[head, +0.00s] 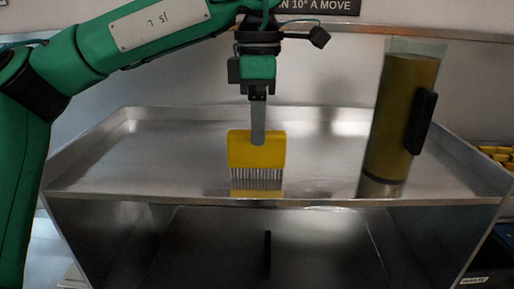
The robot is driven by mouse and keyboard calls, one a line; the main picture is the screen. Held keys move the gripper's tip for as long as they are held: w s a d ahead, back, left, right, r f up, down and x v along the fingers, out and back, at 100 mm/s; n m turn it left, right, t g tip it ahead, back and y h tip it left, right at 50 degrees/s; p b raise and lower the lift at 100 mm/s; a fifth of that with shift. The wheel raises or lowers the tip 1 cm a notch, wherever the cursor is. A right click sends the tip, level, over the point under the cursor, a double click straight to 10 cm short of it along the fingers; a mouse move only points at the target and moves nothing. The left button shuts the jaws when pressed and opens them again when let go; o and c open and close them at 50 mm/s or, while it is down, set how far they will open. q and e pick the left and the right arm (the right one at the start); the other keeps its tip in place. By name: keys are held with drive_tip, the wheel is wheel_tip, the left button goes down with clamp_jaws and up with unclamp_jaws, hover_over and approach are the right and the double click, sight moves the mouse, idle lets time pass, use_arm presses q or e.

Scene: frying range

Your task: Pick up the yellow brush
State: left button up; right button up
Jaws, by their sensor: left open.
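The yellow brush (240,152) stands upright on the metal tray (120,170), its pale bristles pointing down near the tray's front edge. My left gripper (258,138) comes down from above, and its grey finger overlaps the upper middle of the brush's yellow body. The gripper is open. I see it edge-on, so I cannot tell whether the fingers touch the brush or straddle it. My right gripper is not in view.
A tall clear container of yellow-brown liquid with a black handle (421,122) stands at the tray's right. The tray has raised rims at the sides and back. Its left part is clear. Yellow items (496,152) lie beyond the right side.

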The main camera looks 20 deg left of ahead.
sight(257, 155)
use_arm(q)
drive_tip(key=f, duration=0.1)
drive_tip(key=f+p, duration=0.1)
drive_tip(key=f, duration=0.1)
drive_tip(key=shift+w+a, duration=0.2)
drive_tip(key=shift+a, duration=0.1)
drive_tip(key=shift+f, duration=0.3)
clamp_jaws()
